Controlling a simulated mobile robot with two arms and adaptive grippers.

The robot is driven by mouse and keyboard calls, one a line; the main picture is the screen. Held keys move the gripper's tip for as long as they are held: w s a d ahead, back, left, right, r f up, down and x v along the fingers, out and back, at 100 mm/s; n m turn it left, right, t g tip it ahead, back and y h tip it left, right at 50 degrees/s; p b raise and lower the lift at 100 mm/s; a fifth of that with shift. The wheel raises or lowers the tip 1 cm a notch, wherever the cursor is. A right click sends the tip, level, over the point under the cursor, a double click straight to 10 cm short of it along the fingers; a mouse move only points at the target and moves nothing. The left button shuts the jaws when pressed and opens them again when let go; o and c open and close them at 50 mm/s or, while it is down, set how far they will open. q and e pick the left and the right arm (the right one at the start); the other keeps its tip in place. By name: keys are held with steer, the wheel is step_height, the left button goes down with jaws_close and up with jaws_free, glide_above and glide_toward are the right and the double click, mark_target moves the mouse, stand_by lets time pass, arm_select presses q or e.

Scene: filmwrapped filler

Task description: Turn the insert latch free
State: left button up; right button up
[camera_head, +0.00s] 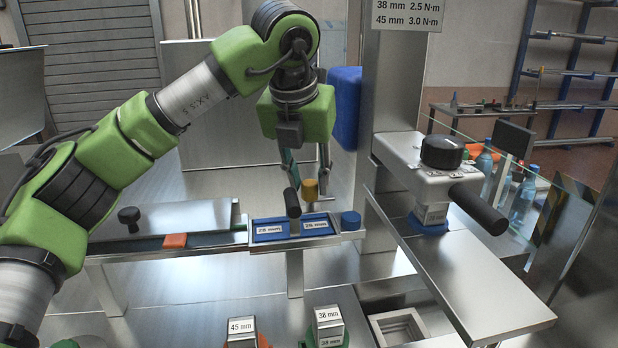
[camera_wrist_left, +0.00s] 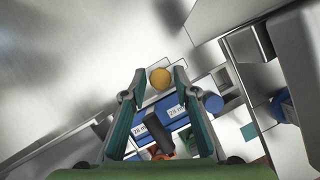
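My left gripper (camera_head: 309,190) points down over the blue insert (camera_head: 270,237). It is open, its two teal-padded fingers apart. A yellow knob (camera_head: 310,189) shows near the fingertips; in the left wrist view the yellow knob (camera_wrist_left: 160,78) appears between the tips, with narrow gaps at both sides. A black handle (camera_head: 292,203) stands on the middle of the blue insert, left of the knob; it is also in the left wrist view (camera_wrist_left: 158,146). The insert bears white labels, one reading 28 mm. I cannot tell which part is the latch. My right gripper is out of view.
A blue round cap (camera_head: 350,220) is right of the insert. A grey capping head (camera_head: 436,170) with black knob and handle stands further right over a metal shelf (camera_head: 480,290). Blocks labelled 45 mm (camera_head: 241,328) and 38 mm (camera_head: 328,318) stand in front. An orange piece (camera_head: 175,240) lies on the rail at left.

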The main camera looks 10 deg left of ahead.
arm_select(q)
steer(key=v, duration=1.1)
steer(key=shift+s+r, duration=0.15)
steer(key=shift+r, duration=0.25)
steer(key=shift+d, duration=0.1)
